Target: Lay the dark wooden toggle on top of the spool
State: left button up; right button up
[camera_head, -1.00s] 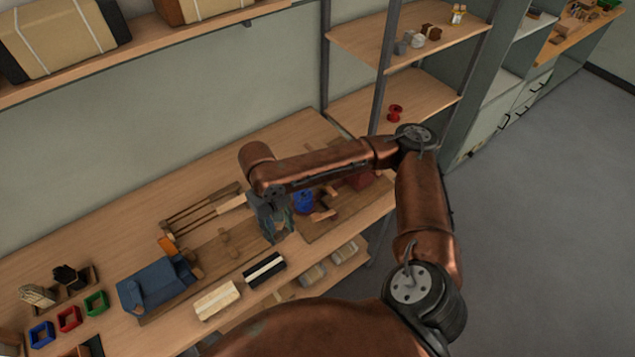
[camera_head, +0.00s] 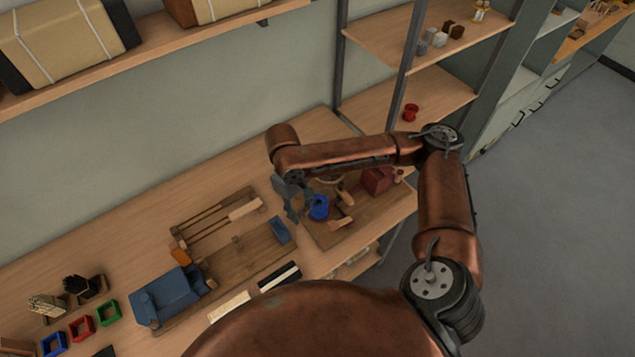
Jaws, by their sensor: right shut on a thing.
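A red spool-shaped thing (camera_head: 410,112) stands on the lower rack shelf at the right, well away from the gripper. My left gripper is not in view.
A wooden board (camera_head: 340,237) under the gripper holds a dark red block (camera_head: 377,180) and wooden pieces. Colored bins (camera_head: 108,312) stand at the far left.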

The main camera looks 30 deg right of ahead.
pick_arm(q)
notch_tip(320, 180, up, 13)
jog(key=p, duration=1.2)
pick_arm(e)
jog(key=w+d+f+n+t+b, duration=0.1)
jog(key=w+d+f+n, duration=0.1)
jog(key=n, duration=0.9)
jog(key=w+d+f+n+t+b, duration=0.1)
jog(key=d+f+n, duration=0.4)
jog(key=n, duration=0.6)
jog(key=w+d+f+n+t+b, duration=0.1)
jog(key=w+d+f+n+b, duration=0.1)
jog(key=n, duration=0.8)
jog(key=shift+w+d+f+n+t+y+b, duration=0.1)
jog(key=shift+w+d+f+n+y, duration=0.15)
jog(key=shift+w, duration=0.2)
jog(key=shift+w+d+f+t+b, duration=0.1)
jog(key=shift+w+d+f, duration=0.1)
jog(key=shift+w+d, duration=0.25)
jog(key=shift+w+d+f+n+t+y+b, duration=0.15)
jog(key=shift+w+d+f, duration=0.1)
jog(key=shift+w, duration=0.25)
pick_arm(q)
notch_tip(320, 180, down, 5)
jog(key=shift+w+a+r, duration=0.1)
pick_arm(e)
jog(key=shift+r, duration=0.1)
pick_arm(q)
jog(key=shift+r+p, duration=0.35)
jog(key=shift+p, duration=0.1)
